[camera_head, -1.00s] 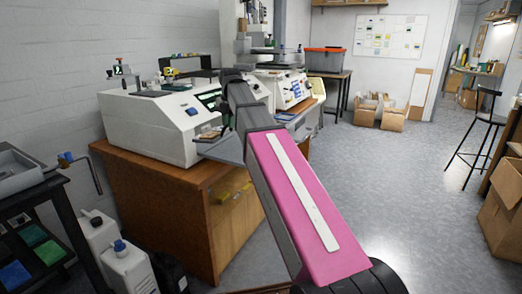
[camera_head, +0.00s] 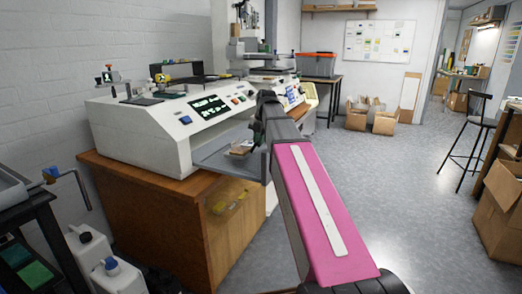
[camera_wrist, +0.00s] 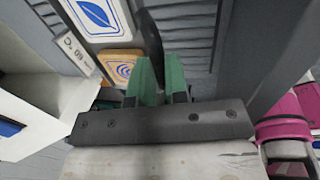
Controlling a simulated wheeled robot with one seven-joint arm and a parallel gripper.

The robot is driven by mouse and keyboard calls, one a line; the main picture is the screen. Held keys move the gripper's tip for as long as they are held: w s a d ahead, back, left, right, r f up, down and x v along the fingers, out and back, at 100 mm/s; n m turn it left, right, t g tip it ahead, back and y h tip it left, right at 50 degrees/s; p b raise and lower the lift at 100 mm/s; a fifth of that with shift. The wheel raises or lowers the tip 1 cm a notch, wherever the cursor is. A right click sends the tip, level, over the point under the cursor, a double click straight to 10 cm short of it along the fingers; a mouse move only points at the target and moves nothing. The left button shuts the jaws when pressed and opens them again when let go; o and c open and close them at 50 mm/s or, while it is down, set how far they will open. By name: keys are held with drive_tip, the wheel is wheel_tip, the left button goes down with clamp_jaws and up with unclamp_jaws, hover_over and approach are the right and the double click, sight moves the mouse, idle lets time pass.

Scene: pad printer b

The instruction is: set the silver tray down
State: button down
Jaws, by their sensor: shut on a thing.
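The silver tray (camera_head: 212,157) shows in the head view in front of the white machine, partly hidden by my arm. A small block (camera_head: 241,147) lies on it. My gripper (camera_wrist: 161,68) shows green fingers in the wrist view, shut on the tray's edge. The wrist view also shows a white tile with a blue leaf mark (camera_wrist: 97,14) and an orange block with a blue mark (camera_wrist: 121,69) on the grey tray. The tray's underside, and whether it touches anything below, cannot be seen.
The white machine (camera_head: 150,135) stands on a wooden cabinet (camera_head: 145,205) to the left. White jugs (camera_head: 120,275) and a dark rack (camera_head: 35,235) are at the lower left. Open grey floor (camera_head: 400,180) lies to the right. Cardboard boxes (camera_head: 497,213) stand at the right edge.

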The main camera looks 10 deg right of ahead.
drive_tip(key=shift+w+d+f, duration=0.1)
drive_tip(key=shift+d+f, duration=0.05)
drive_tip(key=shift+f, duration=0.65)
drive_tip(key=shift+w+d+f, duration=0.1)
drive_tip(key=shift+d+f, duration=0.1)
drive_tip(key=shift+f, duration=0.6)
drive_tip(key=shift+w+d+f, duration=0.1)
drive_tip(key=shift+d+f, duration=0.05)
drive_tip(key=shift+f, duration=0.65)
drive_tip(key=c, duration=1.1)
unclamp_jaws()
drive_tip(key=r, duration=0.4)
drive_tip(key=s+d+r, duration=0.1)
drive_tip(key=r, duration=0.7)
drive_tip(key=shift+s+d, duration=0.2)
drive_tip(key=shift+d, duration=0.2)
drive_tip(key=shift+f, duration=0.1)
